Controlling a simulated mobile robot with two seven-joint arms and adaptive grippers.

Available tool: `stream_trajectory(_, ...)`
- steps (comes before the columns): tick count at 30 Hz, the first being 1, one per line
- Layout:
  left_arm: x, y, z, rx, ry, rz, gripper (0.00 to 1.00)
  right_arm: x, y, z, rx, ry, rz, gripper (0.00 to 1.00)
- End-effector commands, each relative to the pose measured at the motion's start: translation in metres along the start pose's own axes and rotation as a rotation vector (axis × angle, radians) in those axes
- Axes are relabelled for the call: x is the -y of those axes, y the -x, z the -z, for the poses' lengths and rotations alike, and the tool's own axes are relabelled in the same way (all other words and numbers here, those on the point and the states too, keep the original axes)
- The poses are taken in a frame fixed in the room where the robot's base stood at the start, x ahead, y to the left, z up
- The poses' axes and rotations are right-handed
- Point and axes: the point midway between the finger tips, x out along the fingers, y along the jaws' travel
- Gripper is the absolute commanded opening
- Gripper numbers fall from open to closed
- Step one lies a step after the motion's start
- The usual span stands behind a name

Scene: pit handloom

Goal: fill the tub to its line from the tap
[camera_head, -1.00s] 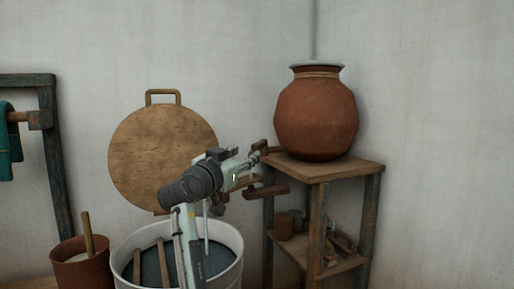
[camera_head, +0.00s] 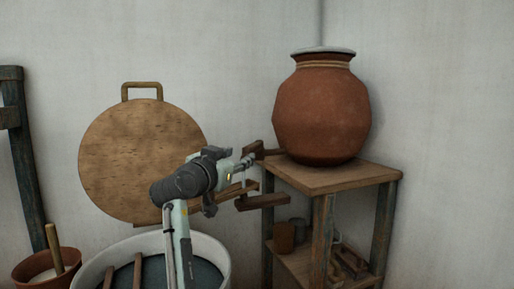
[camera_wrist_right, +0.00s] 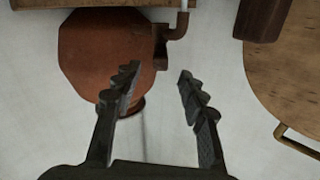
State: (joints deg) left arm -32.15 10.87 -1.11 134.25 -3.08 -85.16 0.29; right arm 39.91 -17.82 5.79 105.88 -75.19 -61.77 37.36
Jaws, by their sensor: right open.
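The tub (camera_head: 90,265) is a wide white-rimmed vessel at the bottom, cut off by the frame edge. Dark liquid (camera_head: 205,270) shows inside it with wooden slats; I cannot make out a line. The tap (camera_head: 264,149) is a brown fitting on the left side of a clay pot (camera_head: 322,108). In the right wrist view the tap (camera_wrist_right: 177,27) bends beside the upside-down pot (camera_wrist_right: 95,55), with a pale vertical streak at its mouth. My right gripper (camera_wrist_right: 158,78) is open and empty, fingers apart, in front of the pot and tap. My left gripper is out of view.
The pot stands on a wooden stand (camera_head: 335,176) with small vessels on its lower shelf. Wooden pieces (camera_head: 262,201) jut from the stand toward the tub. A round wooden disc (camera_head: 135,160) leans on the wall. A clay bucket (camera_head: 30,270) stands left of the tub.

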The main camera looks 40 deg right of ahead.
Motion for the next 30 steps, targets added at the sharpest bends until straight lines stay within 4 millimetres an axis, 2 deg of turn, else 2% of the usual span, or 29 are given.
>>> stream_trajectory(5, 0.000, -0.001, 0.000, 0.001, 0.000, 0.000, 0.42, 0.000, -0.002, 0.000, 0.000, 0.000, 0.001, 0.42)
stream_trajectory(8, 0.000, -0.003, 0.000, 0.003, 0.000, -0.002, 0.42, 0.000, -0.010, 0.001, 0.000, 0.001, 0.000, 0.42)
stream_trajectory(15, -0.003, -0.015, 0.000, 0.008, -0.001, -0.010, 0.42, 0.000, -0.049, 0.002, -0.001, 0.003, -0.001, 0.42)
stream_trajectory(21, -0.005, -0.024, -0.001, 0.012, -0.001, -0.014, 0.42, 0.000, -0.072, 0.001, -0.001, 0.001, 0.000, 0.42)
stream_trajectory(30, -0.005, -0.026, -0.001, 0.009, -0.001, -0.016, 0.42, 0.000, -0.078, 0.000, 0.000, 0.000, 0.001, 0.42)
